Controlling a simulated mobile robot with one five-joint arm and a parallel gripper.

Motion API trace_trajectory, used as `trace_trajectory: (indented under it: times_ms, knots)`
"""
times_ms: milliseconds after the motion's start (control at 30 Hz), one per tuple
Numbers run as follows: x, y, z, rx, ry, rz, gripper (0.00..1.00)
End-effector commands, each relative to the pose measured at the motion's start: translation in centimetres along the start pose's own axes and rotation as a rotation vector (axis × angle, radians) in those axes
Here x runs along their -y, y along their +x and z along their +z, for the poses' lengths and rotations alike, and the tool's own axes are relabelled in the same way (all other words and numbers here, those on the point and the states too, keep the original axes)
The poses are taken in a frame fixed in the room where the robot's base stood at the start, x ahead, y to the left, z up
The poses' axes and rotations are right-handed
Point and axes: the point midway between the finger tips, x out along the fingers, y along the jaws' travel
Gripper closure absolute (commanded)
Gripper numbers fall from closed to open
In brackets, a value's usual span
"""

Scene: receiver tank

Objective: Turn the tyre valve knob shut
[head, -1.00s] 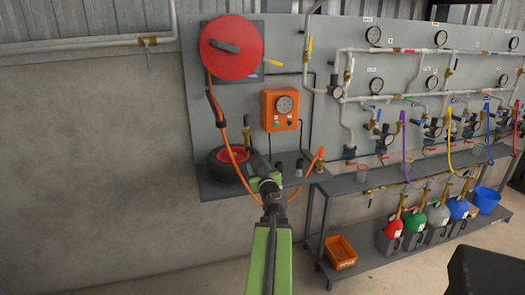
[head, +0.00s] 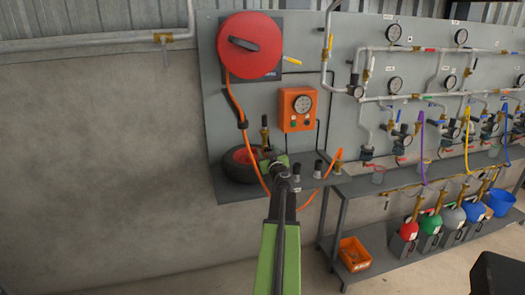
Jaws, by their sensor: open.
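The black tyre with a red hub (head: 238,168) lies on the grey shelf at the left end of the panel in the head view. A small upright brass fitting with a dark top (head: 265,128) rises behind its right side; I cannot tell whether this is the tyre valve knob. My gripper (head: 272,162), with green parts, is open at the tyre's right side in the picture. It covers part of the tyre's right edge. Its fingertips are small, and I cannot tell whether they touch anything.
A red hose reel (head: 249,45) hangs above, its orange hose (head: 240,107) looping down past the tyre. An orange gauge box (head: 298,110) is on the panel. Small dark fittings (head: 318,169) stand on the shelf right of my gripper. Bare wall lies left.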

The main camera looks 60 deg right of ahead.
Motion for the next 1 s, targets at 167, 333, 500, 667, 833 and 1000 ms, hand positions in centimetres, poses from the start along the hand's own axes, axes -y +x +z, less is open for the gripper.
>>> trace_trajectory:
  times_ms: [167,333,500,667,833,1000]
  knots:
    - [-0.64,0.43,0.11,0.001,0.0,0.005,0.52]
    - [-0.76,0.37,0.13,0.001,0.0,0.006,0.52]
    - [-0.83,0.35,0.14,0.001,0.0,0.007,0.73]
    - [-0.87,0.34,0.14,0.001,0.0,0.008,0.94]
    - [-0.91,0.33,0.15,0.001,0.0,0.008,1.0]
    - [-0.94,0.31,0.1,0.005,0.085,0.008,1.0]
